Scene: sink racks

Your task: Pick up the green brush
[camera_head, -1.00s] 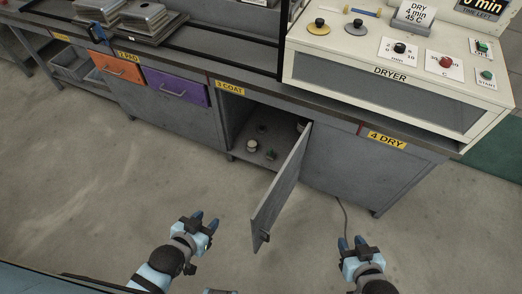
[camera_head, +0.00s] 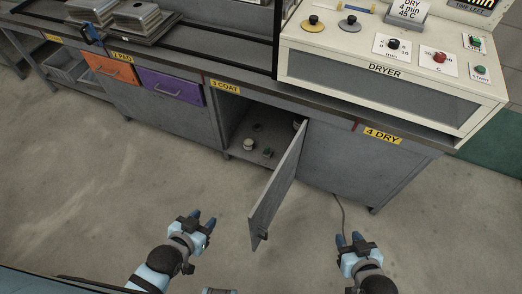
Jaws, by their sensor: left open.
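I cannot pick out a green brush for certain. A small dark green item (camera_head: 267,152) stands on the floor of the open cabinet under the 3 COAT label, too small to identify. My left gripper (camera_head: 202,220) is open and empty, in front of and below the cabinet, left of its door. My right gripper (camera_head: 349,238) is also open and empty, right of the door. Both grippers are well apart from the cabinet's contents.
The open cabinet door (camera_head: 276,187) swings out between my grippers. A pale-topped jar (camera_head: 249,144) stands in the cabinet, and another item is partly hidden behind the door. The dryer (camera_head: 385,85) sits on the counter at right. The floor left of the door is clear.

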